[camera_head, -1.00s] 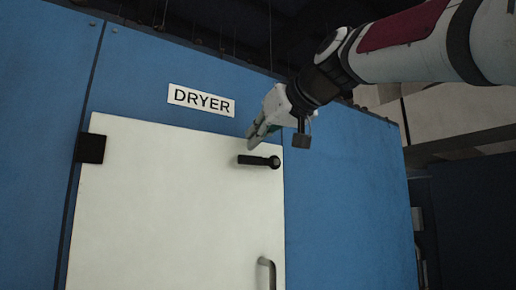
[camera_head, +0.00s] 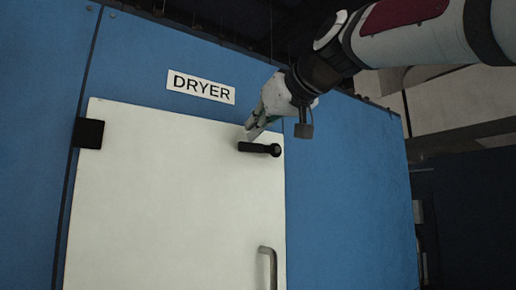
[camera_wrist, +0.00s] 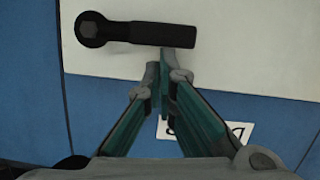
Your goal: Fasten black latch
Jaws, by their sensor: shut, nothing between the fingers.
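The black latch (camera_head: 260,149) is on the white dryer door, near its upper right corner. It lies about level, with its round pivot at the right end in the head view. In the wrist view the latch (camera_wrist: 140,32) spans the upper part, with its pivot on the left. My gripper (camera_head: 250,136) is just above the latch's free end, with its fingers pointing down and left. In the wrist view the fingertips of my gripper (camera_wrist: 164,68) are together, close to the latch's edge. I cannot tell whether they touch it. Nothing is held.
The white door (camera_head: 170,200) looks closed in the blue dryer front (camera_head: 345,190). A metal handle (camera_head: 267,268) is low on the door's right side. A black hinge (camera_head: 88,133) is at its left edge. A DRYER sign (camera_head: 201,87) is above the door.

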